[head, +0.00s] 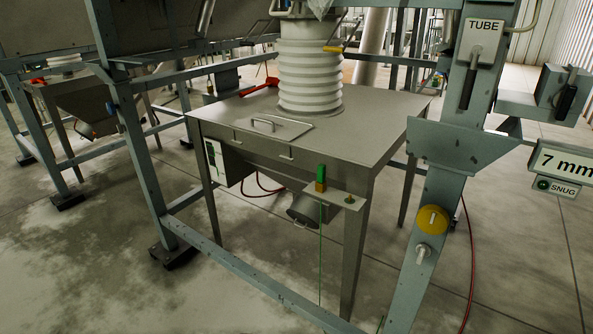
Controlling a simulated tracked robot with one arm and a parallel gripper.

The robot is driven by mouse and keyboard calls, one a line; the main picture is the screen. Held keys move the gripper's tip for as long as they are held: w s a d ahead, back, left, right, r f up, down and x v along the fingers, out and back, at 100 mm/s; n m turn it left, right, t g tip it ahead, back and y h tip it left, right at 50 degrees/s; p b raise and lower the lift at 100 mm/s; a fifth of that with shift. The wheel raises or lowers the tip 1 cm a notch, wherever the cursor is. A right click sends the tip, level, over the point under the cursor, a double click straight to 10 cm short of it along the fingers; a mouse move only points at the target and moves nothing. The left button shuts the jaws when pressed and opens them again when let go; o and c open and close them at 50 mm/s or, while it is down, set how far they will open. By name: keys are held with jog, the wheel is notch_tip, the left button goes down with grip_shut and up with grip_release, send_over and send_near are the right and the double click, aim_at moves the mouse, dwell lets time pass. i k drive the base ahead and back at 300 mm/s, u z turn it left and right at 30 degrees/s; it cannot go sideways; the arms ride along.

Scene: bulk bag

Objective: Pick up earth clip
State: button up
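A small upright clip with a green top and a brass-coloured lower part, which looks like the earth clip (321,178), stands on a small bracket plate (340,198) at the front right corner of the grey metal table (370,130). A thin green wire hangs from it towards the floor. A brass stud (349,199) sits on the same plate, to the right of the clip and apart from it. My gripper is not in view.
A low frame rail (250,285) crosses in front of the table. A white ribbed sleeve (310,70) rises from the tabletop. A red-handled tool (260,87) lies behind. Open floor shows at lower left.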

aim_at(321, 184)
jog(key=z, duration=0.25)
jog(key=i, duration=0.2)
jog(key=u, duration=2)
jog(key=i, duration=2.5)
jog(key=z, duration=2.2)
